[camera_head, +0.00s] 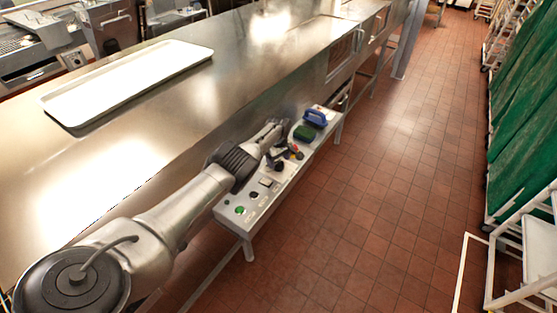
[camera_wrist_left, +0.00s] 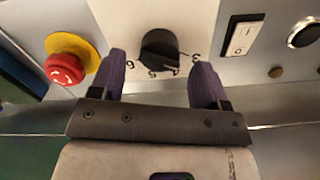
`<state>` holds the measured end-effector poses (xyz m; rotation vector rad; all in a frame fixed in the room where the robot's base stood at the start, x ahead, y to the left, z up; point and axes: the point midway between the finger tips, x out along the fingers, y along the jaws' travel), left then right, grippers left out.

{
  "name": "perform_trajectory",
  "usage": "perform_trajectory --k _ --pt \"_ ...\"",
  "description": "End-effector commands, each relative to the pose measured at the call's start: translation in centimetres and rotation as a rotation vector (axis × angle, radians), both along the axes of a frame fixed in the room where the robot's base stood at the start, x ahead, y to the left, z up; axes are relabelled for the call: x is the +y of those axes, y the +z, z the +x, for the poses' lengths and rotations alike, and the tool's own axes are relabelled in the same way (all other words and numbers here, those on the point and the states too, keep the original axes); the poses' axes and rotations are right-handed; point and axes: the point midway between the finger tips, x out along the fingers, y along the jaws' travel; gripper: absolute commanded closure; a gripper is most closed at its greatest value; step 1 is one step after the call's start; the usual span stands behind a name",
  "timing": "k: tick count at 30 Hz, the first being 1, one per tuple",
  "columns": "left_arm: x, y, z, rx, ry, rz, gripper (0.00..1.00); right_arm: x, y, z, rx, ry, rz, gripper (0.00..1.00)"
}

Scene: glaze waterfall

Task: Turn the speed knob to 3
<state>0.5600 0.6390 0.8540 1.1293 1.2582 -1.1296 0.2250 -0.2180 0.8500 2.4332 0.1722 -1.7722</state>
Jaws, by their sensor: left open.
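The black speed knob (camera_wrist_left: 160,47) sits on a white plate in the left wrist view, with printed numbers around its lower side. A 3 is readable at its right and a 5 below it. I cannot tell where its pointer aims. My left gripper (camera_wrist_left: 160,62) is open, its two purple fingers on either side of the knob with gaps visible between. I cannot tell how far the fingertips are from the plate. In the head view the left gripper (camera_head: 279,155) is over the control panel (camera_head: 226,210), and the knob is hard to make out. My right gripper is not in view.
A red emergency stop on a yellow disc (camera_wrist_left: 66,68) is close left of the fingers. A black-and-white rocker switch (camera_wrist_left: 242,38) is at the right. A steel counter (camera_head: 200,110) with a white tray (camera_head: 130,82) runs beside the panel. The tiled floor (camera_head: 400,170) is open.

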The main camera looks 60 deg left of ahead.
Motion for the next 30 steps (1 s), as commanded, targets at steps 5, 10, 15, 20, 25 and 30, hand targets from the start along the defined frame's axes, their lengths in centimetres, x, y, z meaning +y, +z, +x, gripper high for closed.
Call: perform_trajectory --k 5,10,15,20,25,30 --pt "0.0 3.8 0.0 0.0 0.0 0.0 0.31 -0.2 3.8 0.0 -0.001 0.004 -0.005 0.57" --pt "0.0 6.4 0.0 0.0 0.0 0.001 0.31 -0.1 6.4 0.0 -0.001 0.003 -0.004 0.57" --pt "0.0 8.7 0.0 0.0 0.001 0.0 0.31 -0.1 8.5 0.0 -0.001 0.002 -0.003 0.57" --pt "0.0 10.2 0.0 0.0 0.0 0.001 0.31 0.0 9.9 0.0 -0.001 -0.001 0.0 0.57" --pt "0.0 11.3 0.0 0.0 0.0 0.001 0.31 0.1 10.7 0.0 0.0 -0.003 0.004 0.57" --pt "0.0 11.6 0.0 0.0 0.001 0.0 0.31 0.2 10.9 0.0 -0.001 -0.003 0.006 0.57"
